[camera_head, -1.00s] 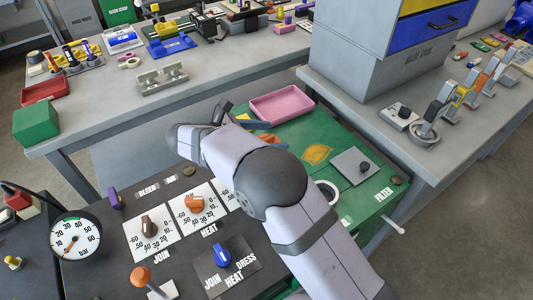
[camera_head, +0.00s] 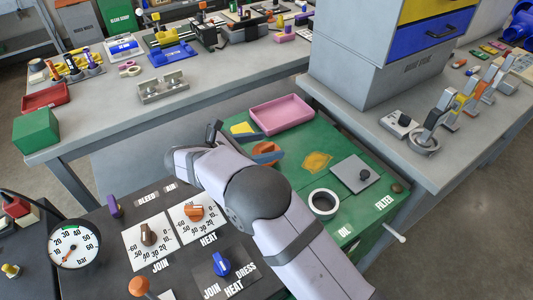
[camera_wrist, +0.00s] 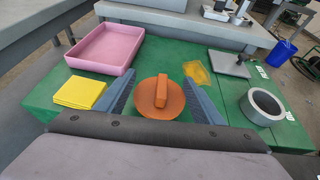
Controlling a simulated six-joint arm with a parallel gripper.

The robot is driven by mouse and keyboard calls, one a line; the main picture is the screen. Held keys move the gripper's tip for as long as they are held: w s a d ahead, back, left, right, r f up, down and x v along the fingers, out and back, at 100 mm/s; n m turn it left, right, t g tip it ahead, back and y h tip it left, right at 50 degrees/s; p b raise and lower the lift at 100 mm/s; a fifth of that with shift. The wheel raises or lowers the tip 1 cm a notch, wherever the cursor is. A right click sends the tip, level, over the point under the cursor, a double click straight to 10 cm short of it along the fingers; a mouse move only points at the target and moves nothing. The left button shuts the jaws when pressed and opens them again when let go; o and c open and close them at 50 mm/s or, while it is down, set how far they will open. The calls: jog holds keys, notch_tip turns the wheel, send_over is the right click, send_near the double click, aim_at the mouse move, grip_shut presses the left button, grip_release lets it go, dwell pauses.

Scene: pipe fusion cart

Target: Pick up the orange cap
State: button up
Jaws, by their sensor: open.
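The orange cap (camera_wrist: 160,98) is a round disc with a raised bar across its top. It sits on the green cart top (camera_wrist: 222,87). In the head view the cap (camera_head: 266,149) shows partly, beside my arm. My gripper (camera_wrist: 160,100) is open, with one blue-grey finger on each side of the cap in the wrist view. I cannot tell whether the fingers touch it.
A pink tray (camera_wrist: 107,48) and a yellow block (camera_wrist: 80,92) are left of the cap. A white ring (camera_head: 323,202), a grey plate (camera_head: 355,173) and an orange-yellow patch (camera_head: 316,162) are on the right. A control panel (camera_head: 115,245) lies in front.

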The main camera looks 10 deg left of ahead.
aim_at(274, 145)
jog(key=shift+p+x, duration=0.35)
jog(key=shift+x, duration=1.85)
jog(key=shift+s+d, duration=0.15)
grip_shut()
